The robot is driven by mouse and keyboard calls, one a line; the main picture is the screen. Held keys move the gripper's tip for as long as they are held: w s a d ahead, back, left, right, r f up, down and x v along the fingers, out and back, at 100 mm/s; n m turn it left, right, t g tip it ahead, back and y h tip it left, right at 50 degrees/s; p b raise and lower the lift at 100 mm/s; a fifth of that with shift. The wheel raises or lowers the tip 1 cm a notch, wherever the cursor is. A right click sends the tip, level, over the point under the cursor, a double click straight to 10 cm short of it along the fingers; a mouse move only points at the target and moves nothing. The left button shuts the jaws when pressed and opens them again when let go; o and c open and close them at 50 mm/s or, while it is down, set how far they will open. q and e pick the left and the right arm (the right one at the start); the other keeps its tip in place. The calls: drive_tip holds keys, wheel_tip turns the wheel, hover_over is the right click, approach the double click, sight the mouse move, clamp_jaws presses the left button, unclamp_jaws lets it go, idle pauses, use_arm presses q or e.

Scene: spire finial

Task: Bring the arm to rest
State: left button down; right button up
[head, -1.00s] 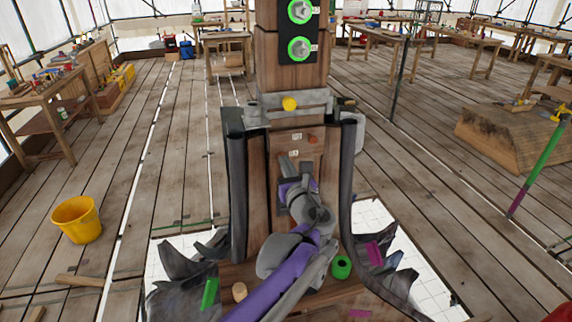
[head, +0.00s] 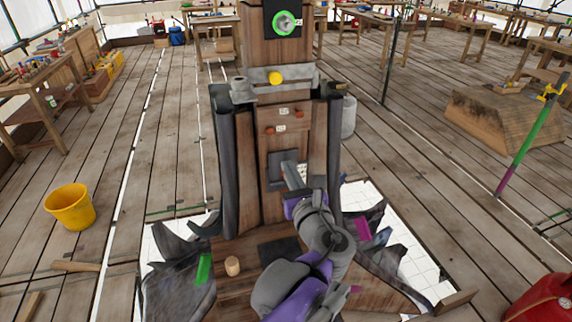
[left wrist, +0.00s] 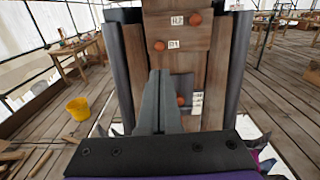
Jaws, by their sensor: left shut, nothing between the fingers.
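My left gripper (head: 289,166) is shut and empty. Its arm rises from the bottom of the head view, in front of the lower part of the wooden spire post (head: 277,201). In the left wrist view its two grey fingers (left wrist: 160,76) lie together, pointing at the post's face. A dark plate with a reddish peg (left wrist: 181,100) shows just right of the fingers. Two more pegs with white labels (left wrist: 173,44) sit above. I cannot tell whether the fingertips touch the post. My right gripper is not in view.
Dark sheets (head: 228,170) flank the post, with torn grey pieces (head: 182,285) at its foot. A small wooden cylinder (head: 232,266) stands on the base. A yellow bucket (head: 70,207) stands left and a red object (head: 543,300) lower right. Planks between are mostly clear.

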use_arm(q)
drive_tip(key=shift+w, duration=0.15)
drive_tip(key=s+a+f+n+g, duration=0.4)
drive_tip(key=s+a+f+n, duration=0.1)
drive_tip(key=a+f+n, duration=0.25)
drive_tip(key=s+a+f+n+g, duration=0.45)
drive_tip(key=a+f+n, duration=0.2)
drive_tip(key=a, duration=0.25)
drive_tip(key=s+f+n+g+h, duration=0.1)
drive_tip(key=s+f+n+h, duration=0.1)
drive_tip(key=s+f+n, duration=0.3)
drive_tip(key=s+f+n+g+h, duration=0.2)
drive_tip(key=s+f+n, duration=0.4)
drive_tip(key=s+n, duration=0.5)
drive_tip(key=shift+s+a+f+n+h, duration=0.25)
drive_tip(key=shift+n+h, duration=0.55)
drive_tip(key=shift+n, duration=0.4)
